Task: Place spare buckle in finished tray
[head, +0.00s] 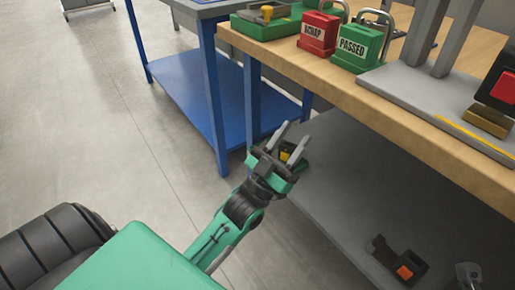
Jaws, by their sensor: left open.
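My left gripper (292,136) is open and empty, its two grey fingers spread in front of the lower shelf. Behind it, partly hidden, a small dark green item with yellow (303,158) sits at that shelf's far end; I cannot tell what it is. A black piece with an orange button (404,271), which looks like a buckle, lies on the shelf at the lower right, well apart from the gripper. A green tray (246,28) stands on the bench top at the back, with a yellow-and-dark item (267,13) in it. No label on it is readable. My right gripper is not seen.
A red SCRAP block (318,32) and a green PASSED block (357,48) stand on the wooden bench (440,140) beside a grey fixture (415,85). The grey lower shelf (350,185) is mostly clear. A blue-legged table (208,90) stands left; the floor is open.

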